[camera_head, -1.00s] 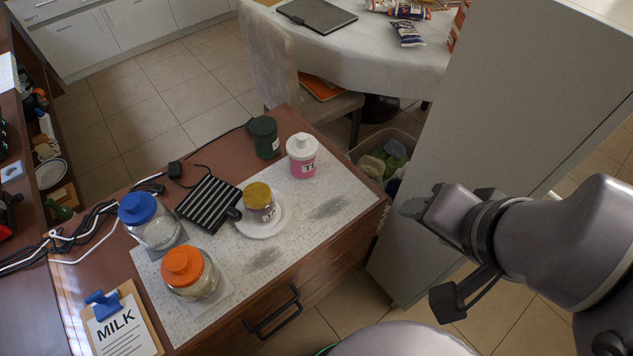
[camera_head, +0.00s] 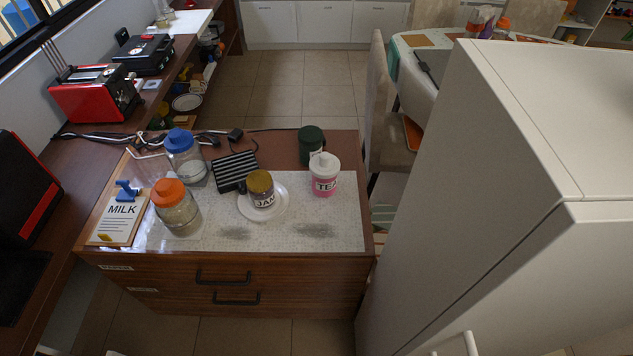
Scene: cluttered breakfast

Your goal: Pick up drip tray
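The drip tray appears to be the black, ribbed rectangular piece (camera_head: 234,171) on the wooden drawer unit. It lies at the back of the speckled mat (camera_head: 285,210), its near right corner close to the jam jar (camera_head: 261,188). The jam jar has a gold lid and stands on a white saucer (camera_head: 280,207). A blue-lidded glass jar (camera_head: 185,158) stands just left of the tray. My gripper is not in view, and nothing is seen touching the tray.
An orange-lidded jar (camera_head: 176,207), a pink TEA jar (camera_head: 324,174) and a dark green container (camera_head: 311,145) stand around the tray. A MILK clipboard (camera_head: 121,217) lies at left. A tall white cabinet (camera_head: 470,190) blocks the right.

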